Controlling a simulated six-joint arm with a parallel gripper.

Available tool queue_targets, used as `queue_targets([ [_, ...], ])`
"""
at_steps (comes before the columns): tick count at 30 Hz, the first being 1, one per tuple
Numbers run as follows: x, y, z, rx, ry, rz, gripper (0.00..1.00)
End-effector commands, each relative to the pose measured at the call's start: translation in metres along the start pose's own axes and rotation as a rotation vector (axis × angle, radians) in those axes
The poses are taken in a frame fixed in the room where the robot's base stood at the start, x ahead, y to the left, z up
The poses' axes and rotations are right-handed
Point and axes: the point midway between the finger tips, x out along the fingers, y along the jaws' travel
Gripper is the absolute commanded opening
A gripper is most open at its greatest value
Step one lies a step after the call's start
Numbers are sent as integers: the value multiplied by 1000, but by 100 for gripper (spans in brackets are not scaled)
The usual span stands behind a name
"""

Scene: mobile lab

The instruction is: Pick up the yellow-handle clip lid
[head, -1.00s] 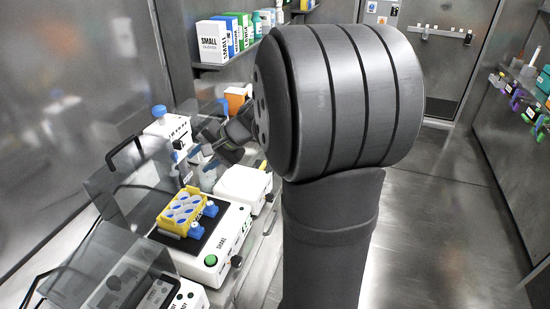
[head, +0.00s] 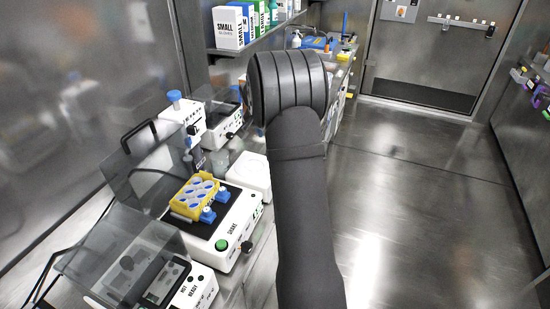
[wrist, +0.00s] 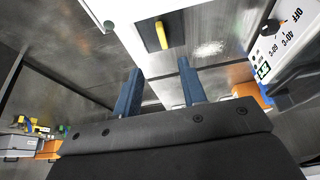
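The yellow-handle clip lid (wrist: 150,48) shows at the top of the wrist view as a dark panel with a short yellow bar handle (wrist: 162,35), set against a white surface. My gripper (wrist: 159,64) has two blue fingers spread apart with nothing between them. The fingertips point toward the lid and appear just short of the handle in the picture; the depth gap is hard to tell. In the head view my arm hides the gripper, and I cannot make out the lid.
A white device with a temperature dial (wrist: 270,28) is close on the right in the wrist view. In the head view, a yellow rack (head: 184,211) with blue-topped tubes sits on a shaker (head: 240,222). A shelf (head: 255,42) holds boxes. Open floor (head: 420,200) lies right.

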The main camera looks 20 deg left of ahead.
Motion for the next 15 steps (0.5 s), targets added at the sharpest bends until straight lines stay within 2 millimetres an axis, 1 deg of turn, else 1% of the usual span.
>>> queue_targets([
  [1,13,1,1,0,-4,3,38],
  [3,29,0,1,0,-5,2,38],
  [9,71,0,1,0,-5,1,38],
  [12,86,0,1,1,-4,0,38],
  [15,96,0,0,1,-3,0,38],
])
